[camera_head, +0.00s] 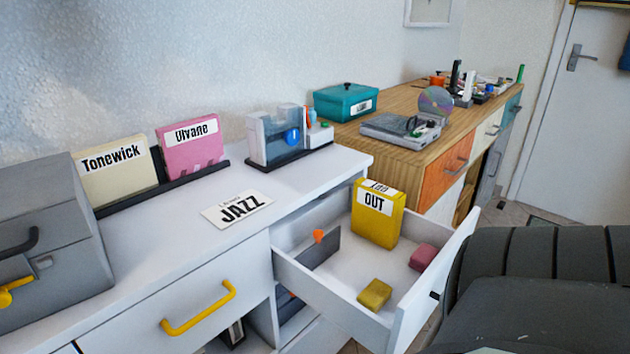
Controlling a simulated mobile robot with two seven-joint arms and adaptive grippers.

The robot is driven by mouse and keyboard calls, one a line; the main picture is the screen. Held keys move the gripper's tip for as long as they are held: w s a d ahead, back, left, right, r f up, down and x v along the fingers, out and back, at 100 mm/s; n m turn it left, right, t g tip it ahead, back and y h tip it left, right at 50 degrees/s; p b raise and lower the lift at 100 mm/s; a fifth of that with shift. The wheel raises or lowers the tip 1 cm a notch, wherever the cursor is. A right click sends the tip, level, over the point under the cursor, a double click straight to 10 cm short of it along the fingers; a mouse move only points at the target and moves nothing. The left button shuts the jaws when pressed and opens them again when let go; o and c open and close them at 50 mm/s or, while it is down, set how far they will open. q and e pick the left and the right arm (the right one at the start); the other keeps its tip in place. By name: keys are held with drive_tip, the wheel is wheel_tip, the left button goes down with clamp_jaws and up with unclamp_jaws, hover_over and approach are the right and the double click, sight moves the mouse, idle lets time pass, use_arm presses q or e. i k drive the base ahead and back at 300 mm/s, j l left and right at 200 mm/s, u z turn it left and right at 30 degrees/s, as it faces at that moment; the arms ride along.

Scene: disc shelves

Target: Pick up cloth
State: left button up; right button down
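No item is clearly a cloth. A small pink block-like item (423,257) and a small yellow one (374,294) lie in the open white drawer (335,300); I cannot tell whether either is a folded cloth. A yellow box labelled OUT (377,214) stands upright at the back of the same drawer. Neither of my grippers is in view.
A wooden cabinet with a teal box (346,103) stands behind. A dark ribbed shape (545,270) fills the lower right.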

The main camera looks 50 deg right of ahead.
sight(377, 293)
drive_tip(key=z, duration=2)
